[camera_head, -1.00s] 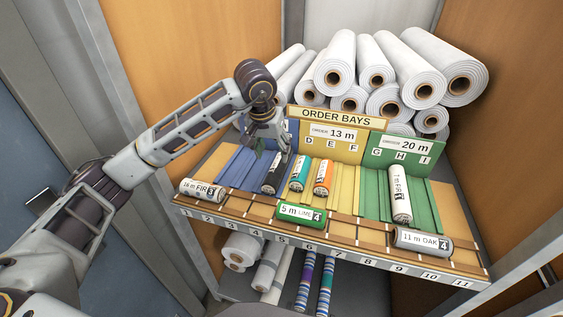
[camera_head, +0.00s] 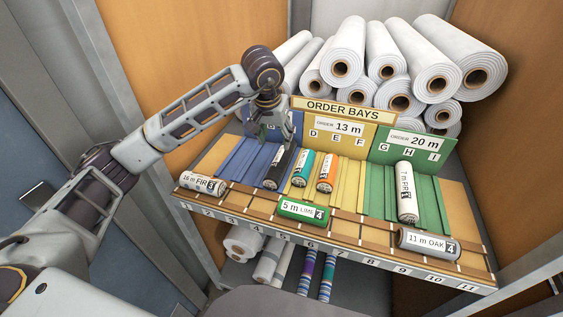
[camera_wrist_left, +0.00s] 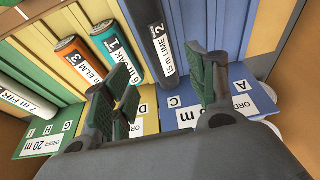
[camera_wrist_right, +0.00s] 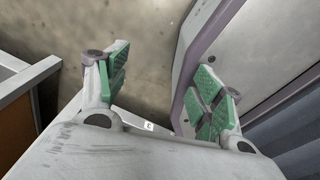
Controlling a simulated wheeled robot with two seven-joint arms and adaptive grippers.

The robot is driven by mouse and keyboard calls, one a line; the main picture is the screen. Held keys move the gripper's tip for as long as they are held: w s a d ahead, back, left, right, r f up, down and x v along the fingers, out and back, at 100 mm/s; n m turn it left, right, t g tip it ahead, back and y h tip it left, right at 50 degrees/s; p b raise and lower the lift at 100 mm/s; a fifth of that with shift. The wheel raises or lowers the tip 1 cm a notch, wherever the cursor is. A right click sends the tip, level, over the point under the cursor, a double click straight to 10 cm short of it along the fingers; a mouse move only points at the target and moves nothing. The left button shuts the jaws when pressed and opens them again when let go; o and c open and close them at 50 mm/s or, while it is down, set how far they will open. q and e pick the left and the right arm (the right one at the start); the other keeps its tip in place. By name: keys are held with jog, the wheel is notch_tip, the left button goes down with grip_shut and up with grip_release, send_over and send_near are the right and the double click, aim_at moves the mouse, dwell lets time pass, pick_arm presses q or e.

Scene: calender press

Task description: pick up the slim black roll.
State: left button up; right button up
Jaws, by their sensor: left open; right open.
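The slim black roll (camera_head: 278,168) lies in the blue bay, along its slope, with a white label. In the left wrist view the black roll (camera_wrist_left: 144,14) is labelled 15 m LIME 2. My left gripper (camera_head: 266,136) hangs over the blue bay, just behind and left of the roll's upper end. In its wrist view its open jaws (camera_wrist_left: 160,92) have nothing between them; the roll's near end lies beyond the fingertips. My right gripper (camera_wrist_right: 163,95) is open and empty, away from the shelf, and does not show in the head view.
Teal (camera_head: 302,168) and orange (camera_head: 327,173) rolls lie in the yellow bay, right of the black roll. A white roll (camera_head: 407,192) lies in the green bay. FIR (camera_head: 203,184), LIME (camera_head: 302,211) and OAK (camera_head: 427,243) rolls lie along the front rail. The ORDER BAYS board (camera_head: 342,110) stands behind.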

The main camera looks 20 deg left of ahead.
pick_arm(q)
send_over(281, 157)
jog(key=s, duration=0.2)
jog(key=f, duration=0.6)
jog(key=shift+a, duration=0.25)
jog(key=shift+w+f, duration=0.15)
jog(key=shift+f, duration=0.5)
jog(key=shift+p, duration=0.3)
jog(key=shift+w+d+f, duration=0.1)
jog(key=shift+w+f, duration=0.1)
jog(key=shift+f, duration=0.25)
jog(key=shift+w+f, duration=0.15)
jog(key=shift+f, duration=0.2)
jog(key=shift+p+x, duration=0.4)
jog(key=shift+x, duration=0.4)
jog(key=shift+w+d+f, duration=0.1)
jog(key=shift+w+f, duration=0.2)
jog(key=shift+f, duration=0.5)
jog(key=shift+w, duration=0.1)
jog(key=c, duration=0.9)
pick_arm(e)
jog(key=shift+w+a+r, duration=0.6)
jog(key=shift+a+r, duration=0.25)
